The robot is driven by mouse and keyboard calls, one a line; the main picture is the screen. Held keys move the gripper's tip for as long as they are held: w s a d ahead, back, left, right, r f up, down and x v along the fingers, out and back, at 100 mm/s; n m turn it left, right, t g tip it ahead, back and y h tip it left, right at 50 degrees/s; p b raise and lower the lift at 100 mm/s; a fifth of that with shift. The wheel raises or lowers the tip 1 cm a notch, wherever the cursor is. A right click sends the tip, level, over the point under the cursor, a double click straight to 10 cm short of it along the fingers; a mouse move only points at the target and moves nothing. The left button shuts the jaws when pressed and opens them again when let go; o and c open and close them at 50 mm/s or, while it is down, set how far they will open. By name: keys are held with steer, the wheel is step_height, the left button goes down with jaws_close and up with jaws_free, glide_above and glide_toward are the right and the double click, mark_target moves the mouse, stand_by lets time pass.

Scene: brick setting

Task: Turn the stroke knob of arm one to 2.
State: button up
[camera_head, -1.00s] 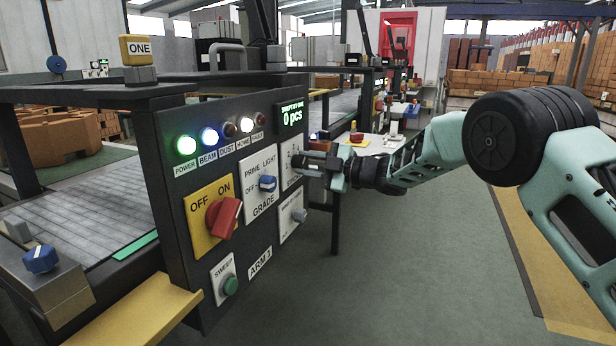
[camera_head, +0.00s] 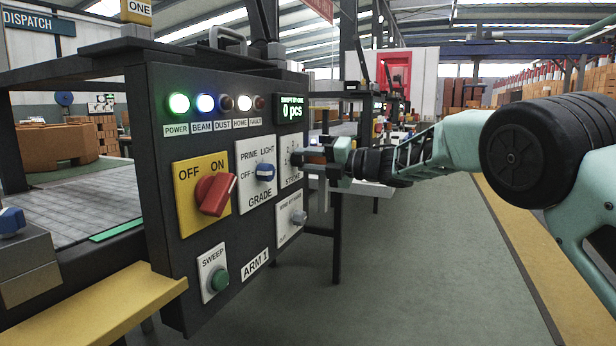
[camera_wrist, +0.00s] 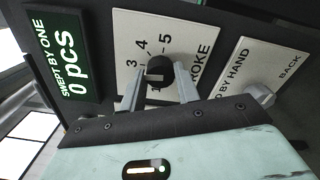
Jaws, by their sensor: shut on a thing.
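The stroke plate (camera_head: 289,178) is a white plate on the dark arm 1 panel. The round black stroke knob (camera_wrist: 160,69) shows in the wrist view, with 3, 4 and 5 printed around it; the lower marks are partly covered. My gripper (camera_wrist: 158,74) has one grey finger on each side of the knob and is shut on it. In the head view my gripper (camera_head: 318,157) reaches the plate from the right and hides most of the knob. I cannot tell which number the knob points at.
The counter display (camera_head: 291,108) reads 0 pcs. The green floor (camera_head: 400,270) to the right is clear.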

steer(key=n+b, duration=0.3)
steer(key=b, duration=0.1)
steer(key=shift+f+n, duration=0.35)
steer(key=shift+n, duration=0.05)
steer(key=n+b, duration=0.3)
steer(key=shift+r+n, duration=0.2)
steer(key=shift+n, duration=0.1)
steer(key=shift+b, duration=0.35)
steer(key=o, duration=1)
steer(key=shift+r, duration=0.1)
steer(key=shift+c, duration=0.2)
steer(key=p+v, duration=0.2)
steer(key=v, duration=1.5)
steer(key=shift+d, duration=0.25)
steer(key=shift+s, duration=0.1)
